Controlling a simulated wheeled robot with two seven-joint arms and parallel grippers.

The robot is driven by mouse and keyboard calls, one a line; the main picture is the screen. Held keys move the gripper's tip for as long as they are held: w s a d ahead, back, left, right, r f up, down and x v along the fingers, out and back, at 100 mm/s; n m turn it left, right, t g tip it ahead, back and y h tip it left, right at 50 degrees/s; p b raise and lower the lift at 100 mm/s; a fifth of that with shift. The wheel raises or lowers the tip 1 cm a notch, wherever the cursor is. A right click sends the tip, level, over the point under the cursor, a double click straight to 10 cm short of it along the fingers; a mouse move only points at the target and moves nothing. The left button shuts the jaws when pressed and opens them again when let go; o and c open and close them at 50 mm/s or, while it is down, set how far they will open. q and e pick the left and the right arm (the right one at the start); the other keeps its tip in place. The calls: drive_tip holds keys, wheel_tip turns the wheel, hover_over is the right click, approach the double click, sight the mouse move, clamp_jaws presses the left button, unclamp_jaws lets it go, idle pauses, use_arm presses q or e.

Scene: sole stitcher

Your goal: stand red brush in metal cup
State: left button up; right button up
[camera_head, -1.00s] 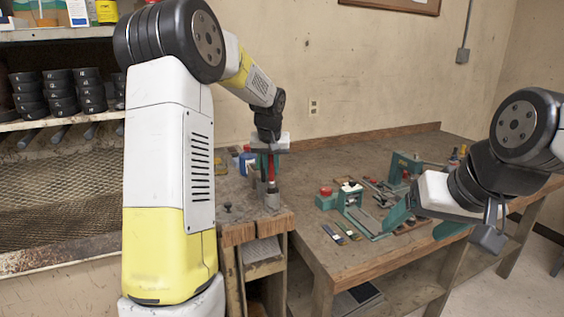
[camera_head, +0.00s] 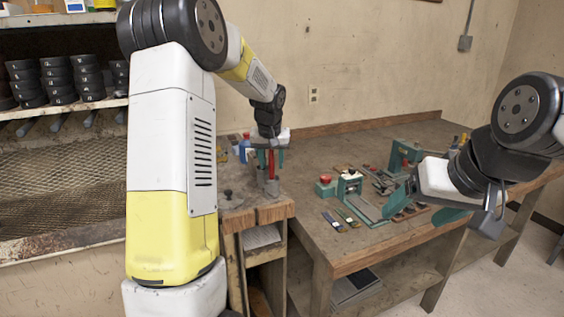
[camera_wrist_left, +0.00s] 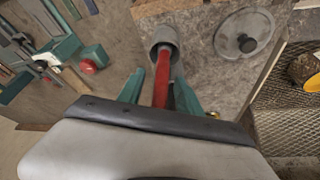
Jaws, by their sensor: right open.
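The red brush (camera_head: 271,163) stands roughly upright with its lower end in the mouth of the metal cup (camera_head: 272,187), on the small wooden bench. In the left wrist view the brush (camera_wrist_left: 164,82) reaches into the grey cup (camera_wrist_left: 157,37). My left gripper (camera_head: 267,160) is around the brush above the cup. Its teal fingers are spread, with a clear gap between the left finger and the brush in the wrist view. The brush's upper end is hidden by the gripper body in the wrist view. My right gripper (camera_head: 425,205) is open and empty over the large workbench's right part.
A round lid with a black knob (camera_wrist_left: 245,42) lies beside the cup. A blue bottle (camera_head: 244,147) stands behind, left of the gripper. The large workbench (camera_head: 330,255) holds a teal fixture (camera_head: 350,184) and several tools. A shelf with black rolls (camera_head: 57,80) is at left.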

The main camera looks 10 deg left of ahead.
use_arm(q)
drive_tip(key=shift+r, duration=0.1)
drive_tip(key=v, duration=0.7)
drive_tip(key=shift+r, duration=0.35)
drive_tip(key=shift+s, duration=0.25)
drive_tip(key=s+d+r+m+h, duration=0.1)
drive_tip(key=s+d, duration=0.1)
drive_tip(key=s, duration=1.3)
drive_tip(key=s+d+r+m+t+h, duration=0.1)
drive_tip(key=s+d+h, duration=0.1)
drive_tip(key=s, duration=1.4)
drive_tip(key=shift+d+r+t, duration=0.2)
drive_tip(key=shift+r+t, duration=0.1)
